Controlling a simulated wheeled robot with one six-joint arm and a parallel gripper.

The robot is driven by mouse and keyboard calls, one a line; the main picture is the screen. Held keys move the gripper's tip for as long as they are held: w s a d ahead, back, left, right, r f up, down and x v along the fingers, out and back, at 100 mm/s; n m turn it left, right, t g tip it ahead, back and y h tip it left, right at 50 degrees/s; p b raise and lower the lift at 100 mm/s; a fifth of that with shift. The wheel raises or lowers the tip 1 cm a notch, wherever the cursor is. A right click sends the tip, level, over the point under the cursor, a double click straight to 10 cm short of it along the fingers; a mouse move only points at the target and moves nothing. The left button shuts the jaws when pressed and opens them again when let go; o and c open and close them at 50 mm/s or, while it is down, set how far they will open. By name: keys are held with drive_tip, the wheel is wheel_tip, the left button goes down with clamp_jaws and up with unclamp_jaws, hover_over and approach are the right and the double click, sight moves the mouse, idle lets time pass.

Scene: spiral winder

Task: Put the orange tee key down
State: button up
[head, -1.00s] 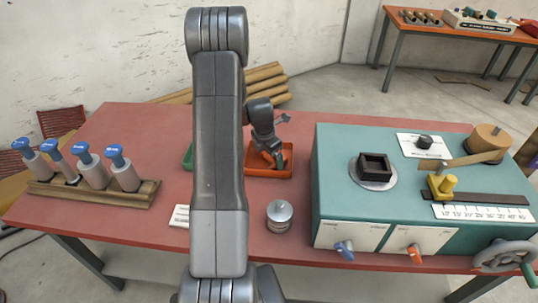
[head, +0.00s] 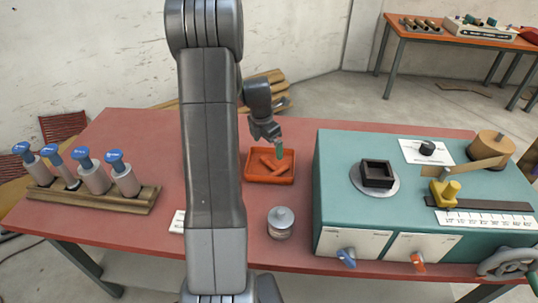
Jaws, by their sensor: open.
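The orange tee key (head: 270,165) lies in the orange-red tray (head: 268,180) on the red table, left of the teal machine. Its bar and stem show against the tray floor, in nearly the same colour as the tray. My gripper (head: 273,146) is open just above the back right part of the tray, with a teal-green fingertip showing over the tray's rear. It looks clear of the key, though the exact gap is hard to judge. The arm's large link hides the table to the left of the tray.
A grey lidded canister (head: 281,221) stands in front of the tray. The teal machine (head: 335,190) closes off the right side. A wooden rack (head: 95,197) with several blue-topped bobbins stands at the left. A white card (head: 178,222) lies partly behind my arm.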

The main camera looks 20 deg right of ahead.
drive_tip(key=shift+a+r, duration=0.2)
drive_tip(key=shift+r, duration=1.3)
